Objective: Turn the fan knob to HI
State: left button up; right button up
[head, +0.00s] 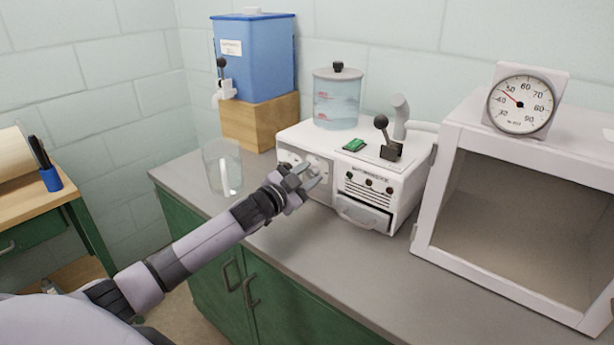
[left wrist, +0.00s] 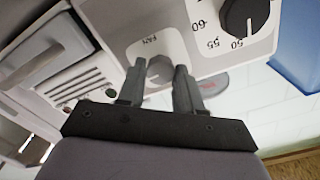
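The fan knob (left wrist: 160,70) is a small grey knob on a pale plate, under a small FAN label, in the left wrist view. It sits on the front of the white machine (head: 406,190). My left gripper (head: 305,178) reaches the left part of that front. In the left wrist view my left gripper (left wrist: 160,73) has its two fingers apart, one on each side of the fan knob. I cannot tell whether they touch it. The head view hides the knob behind the gripper, and its setting marks are not readable. My right gripper is not in view.
A black dial (left wrist: 244,14) with numbers is near the fan knob. A clear beaker (head: 222,168) stands left of the machine. A black lever (head: 384,130) rises from its top. A white open-fronted box (head: 436,200) with a gauge (head: 521,104) stands right.

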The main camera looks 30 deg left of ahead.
pick_arm(q)
jog(key=o, duration=0.3)
jog(key=shift+s, duration=0.1)
jog(key=shift+s+a, duration=0.15)
jog(key=shift+s, duration=1.6)
jog(key=shift+s+a, duration=0.1)
jog(key=shift+s, duration=1.65)
